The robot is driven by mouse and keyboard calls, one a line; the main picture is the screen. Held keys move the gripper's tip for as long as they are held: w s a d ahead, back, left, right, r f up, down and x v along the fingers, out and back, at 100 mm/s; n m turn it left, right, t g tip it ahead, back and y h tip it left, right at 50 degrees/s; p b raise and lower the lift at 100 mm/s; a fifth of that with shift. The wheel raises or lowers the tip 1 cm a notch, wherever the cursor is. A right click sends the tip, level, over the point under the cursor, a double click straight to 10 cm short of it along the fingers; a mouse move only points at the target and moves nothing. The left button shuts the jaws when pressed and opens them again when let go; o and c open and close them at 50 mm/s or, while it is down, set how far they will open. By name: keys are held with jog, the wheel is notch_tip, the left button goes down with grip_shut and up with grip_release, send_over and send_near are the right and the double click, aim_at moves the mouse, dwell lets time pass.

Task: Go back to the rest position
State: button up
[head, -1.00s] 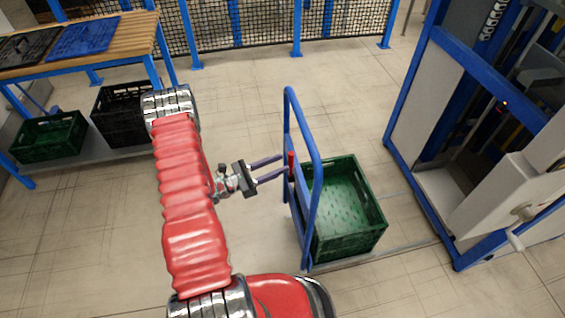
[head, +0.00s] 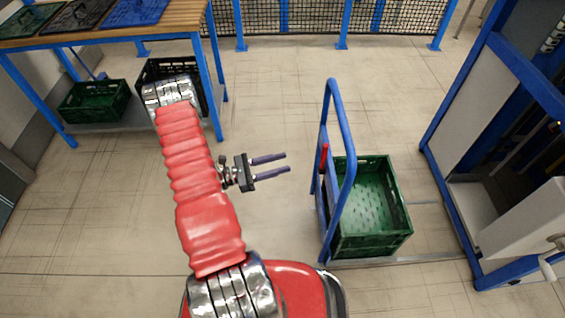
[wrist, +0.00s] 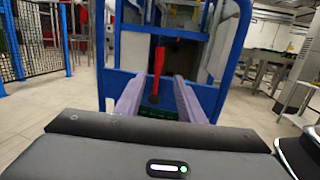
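My gripper (head: 271,165) is open and empty, held out to the right of my red arm in the head view. Its two purple fingers are parallel with a clear gap between them. They point toward the blue cart handle (head: 333,115) and are apart from it. In the wrist view the fingers (wrist: 160,100) show with a red handle (wrist: 158,68) in line between them, farther off. The same red handle shows on the cart in the head view (head: 325,157).
A green crate (head: 385,245) sits on the cart at the right. A blue-framed machine (head: 450,150) stands beyond it. A wooden-topped table (head: 183,20) with a green crate (head: 95,105) and a black crate (head: 168,66) beneath stands at the upper left. Open floor lies between.

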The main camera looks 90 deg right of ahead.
dwell(0.7)
jog(key=a+f+m+t+y, duration=0.25)
jog(key=a+y, duration=0.35)
jog(key=a, duration=0.3)
jog(key=w+a+r+m+t+h, duration=0.1)
jog(key=w+a+r+m+t, duration=0.1)
jog(key=w+a+r+t, duration=0.5)
jog(key=w+a+r+m+t, duration=0.1)
jog(key=w+a+r, duration=0.4)
jog(key=w, duration=0.7)
jog(key=w+a+r+m+t+h, duration=0.1)
jog(key=w+a+r+m+t, duration=0.1)
jog(key=w+a+r+t, duration=0.45)
jog(key=w+a+r+n+t, duration=0.2)
jog(key=w+a+r+t, duration=0.1)
jog(key=a+r, duration=0.6)
jog(key=w+a+r+n+t+y, duration=0.1)
jog(key=w+a+r+t, duration=0.3)
jog(key=a+r, duration=0.5)
jog(key=shift+w+a+r+n, duration=0.45)
jog(key=shift+a+n, duration=0.4)
jog(key=shift+a, duration=0.2)
